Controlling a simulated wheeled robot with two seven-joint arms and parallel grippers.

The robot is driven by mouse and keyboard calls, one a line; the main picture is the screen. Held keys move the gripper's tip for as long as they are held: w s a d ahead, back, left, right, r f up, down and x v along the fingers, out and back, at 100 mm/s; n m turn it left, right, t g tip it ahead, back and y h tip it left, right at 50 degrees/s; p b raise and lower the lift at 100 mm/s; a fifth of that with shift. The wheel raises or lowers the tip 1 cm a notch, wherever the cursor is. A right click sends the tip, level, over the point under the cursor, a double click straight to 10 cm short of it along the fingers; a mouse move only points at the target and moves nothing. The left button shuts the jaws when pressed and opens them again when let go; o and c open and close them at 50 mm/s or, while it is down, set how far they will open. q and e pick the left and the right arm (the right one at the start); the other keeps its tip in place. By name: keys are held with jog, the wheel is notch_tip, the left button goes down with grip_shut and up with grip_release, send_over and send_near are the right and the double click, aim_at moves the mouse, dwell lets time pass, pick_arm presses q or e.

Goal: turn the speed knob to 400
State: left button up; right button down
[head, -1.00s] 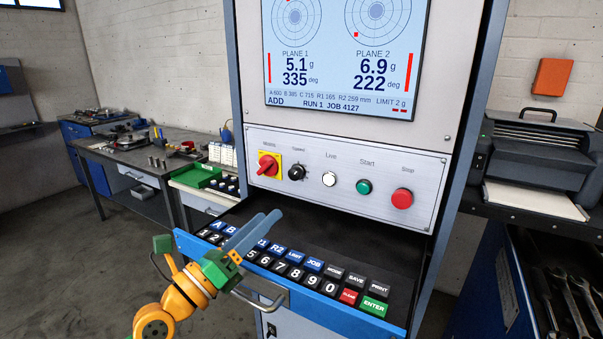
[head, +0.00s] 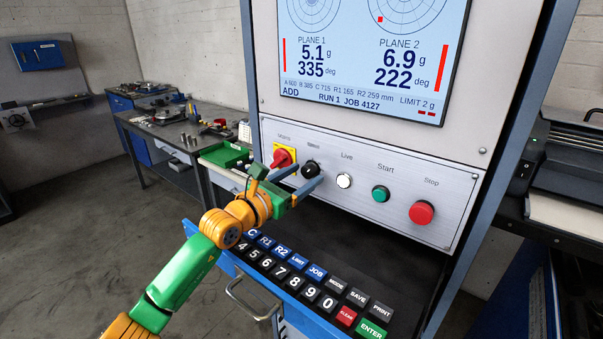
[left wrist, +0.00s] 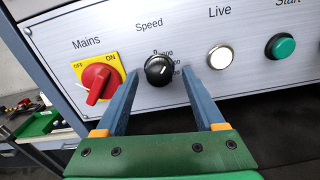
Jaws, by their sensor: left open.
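The black speed knob (head: 310,169) sits on the grey control panel (head: 455,213) between the red mains switch (head: 283,157) and the white Live button (head: 344,181). My left gripper (head: 303,179) is open in front of the knob. In the left wrist view the knob (left wrist: 159,70) shows between the two blue fingers of the gripper (left wrist: 158,83), apart from both. My right gripper is not in view.
The green Start button (head: 381,194) and red Stop button (head: 421,213) are further right on the panel. The keypad drawer (head: 290,290) juts out below. The screen (head: 375,60) stands above. A workbench (head: 180,130) is at the back left.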

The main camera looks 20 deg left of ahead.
pick_arm(q)
jog(key=shift+s+a+r, duration=0.1)
jog(key=shift+s, duration=0.1)
jog(key=c, duration=0.6)
grip_shut()
jog(key=shift+m+b, duration=0.5)
jog(key=shift+b, duration=0.3)
jog(key=m+b, duration=0.4)
jog(key=shift+f+b, duration=0.2)
jog(key=shift+b, duration=0.1)
jog(key=shift+m+b, duration=0.75)
jog(key=shift+m, duration=0.25)
jog(key=m+b, duration=0.2)
jog(key=m, duration=0.2)
jog(key=shift+r+m+b, duration=0.15)
jog(key=shift+m+b, duration=0.15)
jog(key=shift+r+m+b, duration=0.1)
jog(key=shift+m+b, duration=0.5)
jog(key=shift+m, duration=1.3)
